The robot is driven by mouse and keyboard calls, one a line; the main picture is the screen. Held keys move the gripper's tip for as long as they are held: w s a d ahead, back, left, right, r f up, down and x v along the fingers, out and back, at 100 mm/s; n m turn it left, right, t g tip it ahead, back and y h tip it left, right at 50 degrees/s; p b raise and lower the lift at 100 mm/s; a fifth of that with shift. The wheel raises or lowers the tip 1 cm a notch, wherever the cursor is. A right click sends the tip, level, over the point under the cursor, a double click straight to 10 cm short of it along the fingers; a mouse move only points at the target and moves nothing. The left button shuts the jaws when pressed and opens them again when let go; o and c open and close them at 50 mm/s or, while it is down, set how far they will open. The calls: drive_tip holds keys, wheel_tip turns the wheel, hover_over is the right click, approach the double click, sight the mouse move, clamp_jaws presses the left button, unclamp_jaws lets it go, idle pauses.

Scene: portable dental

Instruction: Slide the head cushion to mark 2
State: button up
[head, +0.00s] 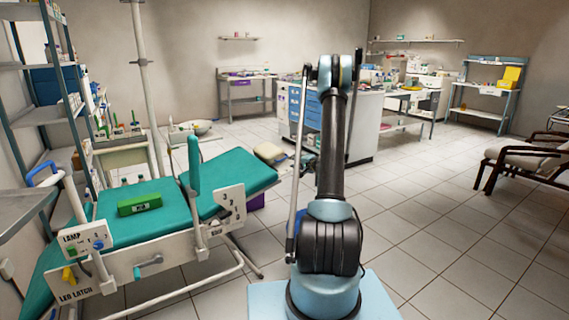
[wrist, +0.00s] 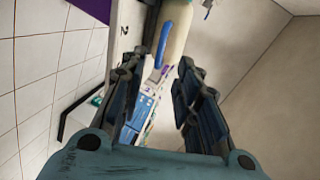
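A beige cushion (head: 270,152) shows beyond the far end of the teal dental couch (head: 245,172) in the head view; I take it as the head cushion. The wrist view shows a beige padded shape (wrist: 177,32) with a blue handle (wrist: 163,45), probably the same cushion. A white plate (head: 230,202) on the couch's side carries numbers including 2. A black 2 (wrist: 124,29) also shows beside the beige shape in the wrist view. My gripper (wrist: 166,78) is open, with nothing between its fingers. The handle appears ahead of the fingers, apart from them.
A green box (head: 139,204) lies on the couch near an upright teal pad (head: 194,164). A labelled lamp panel (head: 86,243) stands at the front left. A white cabinet with blue drawers (head: 312,108) stands beyond my arm. Tiled floor (head: 430,230) is clear to the right, before a reclining chair (head: 525,160).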

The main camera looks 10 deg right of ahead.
drive_tip(key=x, duration=0.9)
drive_tip(key=shift+w+a, duration=0.25)
drive_tip(key=shift+w, duration=0.1)
clamp_jaws()
